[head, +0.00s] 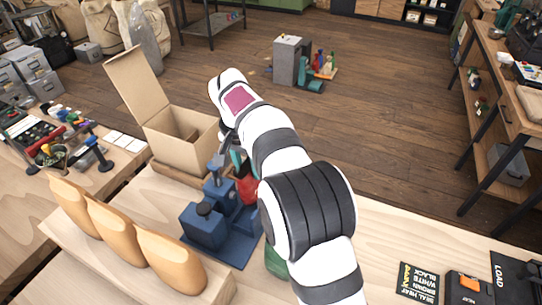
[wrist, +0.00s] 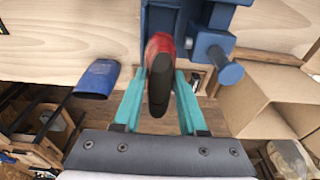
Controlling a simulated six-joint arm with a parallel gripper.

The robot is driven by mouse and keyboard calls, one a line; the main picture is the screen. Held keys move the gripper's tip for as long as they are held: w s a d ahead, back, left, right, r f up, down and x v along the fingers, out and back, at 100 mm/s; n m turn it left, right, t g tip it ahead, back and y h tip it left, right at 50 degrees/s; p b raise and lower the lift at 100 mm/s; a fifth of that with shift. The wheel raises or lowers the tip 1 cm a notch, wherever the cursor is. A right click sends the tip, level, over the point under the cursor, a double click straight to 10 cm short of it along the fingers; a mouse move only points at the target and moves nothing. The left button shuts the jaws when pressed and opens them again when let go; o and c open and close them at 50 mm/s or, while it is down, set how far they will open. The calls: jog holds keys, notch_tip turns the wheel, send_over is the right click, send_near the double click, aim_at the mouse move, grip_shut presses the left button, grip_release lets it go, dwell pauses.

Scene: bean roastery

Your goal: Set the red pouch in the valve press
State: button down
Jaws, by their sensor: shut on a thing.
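My gripper (wrist: 160,75) has its two teal fingers closed around the red pouch (wrist: 160,43), which has a dark end facing the wrist camera. In the head view the gripper (head: 236,160) is partly hidden by my arm, and the red pouch (head: 247,187) shows as a small patch beside the arm. The blue valve press (head: 205,228) stands on the pale bench, directly left of the pouch. In the wrist view the press (wrist: 214,42) lies right at the pouch's far end. I cannot tell whether the pouch touches it or sits in it.
An open cardboard box (head: 178,138) stands behind the press. Three tan rounded shapes (head: 170,262) line the bench front left. A green object (head: 275,262) is partly hidden by my arm. A blue pouch-like object (wrist: 97,78) lies left of my gripper in the wrist view.

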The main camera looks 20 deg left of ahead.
aim_at(241, 175)
jog(key=shift+s+f, duration=1.15)
jog(key=shift+f, duration=2.7)
jog(key=shift+c, duration=0.3)
grip_release()
jog(key=shift+r, duration=0.1)
jog(key=shift+r, duration=3.45)
